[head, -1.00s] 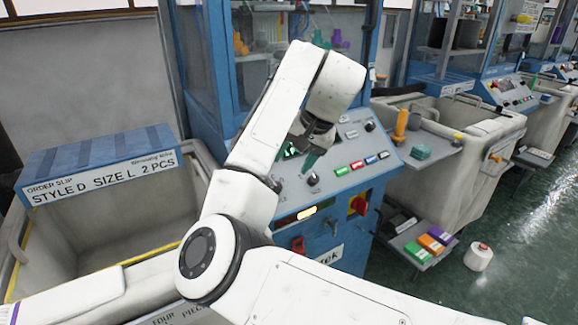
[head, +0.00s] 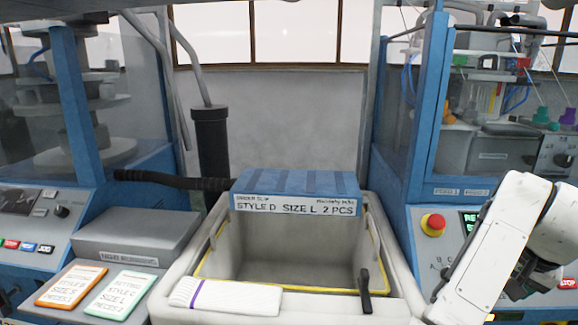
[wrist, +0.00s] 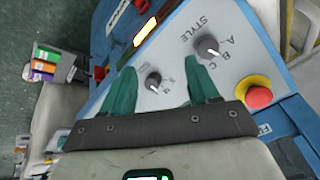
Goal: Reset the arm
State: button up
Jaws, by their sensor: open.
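My gripper (wrist: 160,68) is open and empty in the wrist view, its two green fingers spread apart above a blue-framed control panel (wrist: 226,82). A style selector knob (wrist: 208,47) and a second dark knob (wrist: 153,82) show near the fingers. A red emergency button on a yellow base (wrist: 259,96) is to their right. In the head view, my arm is at the right edge, in front of the right machine's panel (head: 425,250). The gripper there is mostly hidden behind my arm.
A grey bin (head: 203,285) with a blue order-slip box (head: 297,190) stands in the middle. A white knitted piece (head: 225,297) with a purple stripe lies on its front rim. Orange (head: 72,286) and green (head: 120,293) cards lie at left.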

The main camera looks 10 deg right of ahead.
jog(key=s+a+f+n+g+h+p, duration=0.1)
jog(key=s+a+f+n, duration=0.2)
jog(key=s+f, duration=0.4)
jog(key=s+a+f+n+h, duration=0.1)
jog(key=s+a+f+n, duration=0.25)
jog(key=f, duration=0.55)
jog(key=s+a+f+n+g+y, duration=0.1)
jog(key=s+a+f+n, duration=0.1)
jog(key=s+a+f, duration=0.3)
jog(key=s+a+f+n+g+y, duration=0.1)
jog(key=s+a+f+y, duration=0.1)
jog(key=s+a+f, duration=0.3)
jog(key=s+a, duration=0.3)
jog(key=s, duration=0.4)
jog(key=shift+a+f+n+y+p, duration=0.3)
jog(key=shift+n+p, duration=0.05)
jog(key=shift+p, duration=0.05)
